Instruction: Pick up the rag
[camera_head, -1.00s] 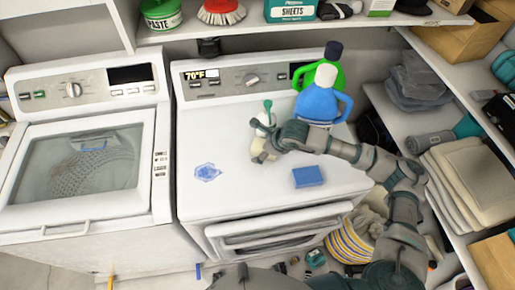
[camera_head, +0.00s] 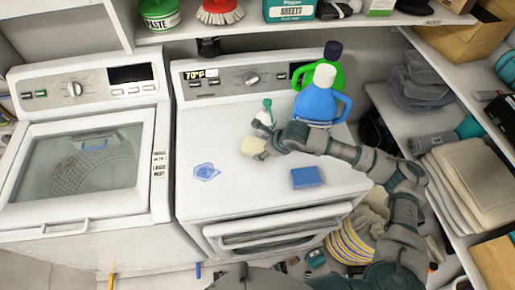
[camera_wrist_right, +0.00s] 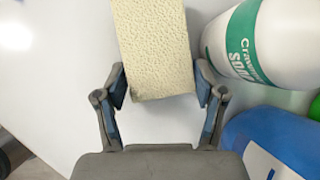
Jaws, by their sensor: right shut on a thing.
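A cream, textured block like a sponge or folded rag (camera_head: 253,146) is at my right gripper (camera_head: 270,148), above the white dryer top. In the right wrist view the block (camera_wrist_right: 155,50) sits between the two fingertips (camera_wrist_right: 160,88), and the gripper is shut on it. The block's far end runs out of the top of that view. A flat blue block (camera_head: 306,177) lies on the dryer top, right of centre and nearer the front. My left gripper is not in view.
Blue (camera_head: 318,104) and green (camera_head: 302,76) jugs stand at the back right. A blue spill (camera_head: 206,171) marks the dryer top (camera_head: 240,200). Shelves with folded towels (camera_head: 470,175) line the right side.

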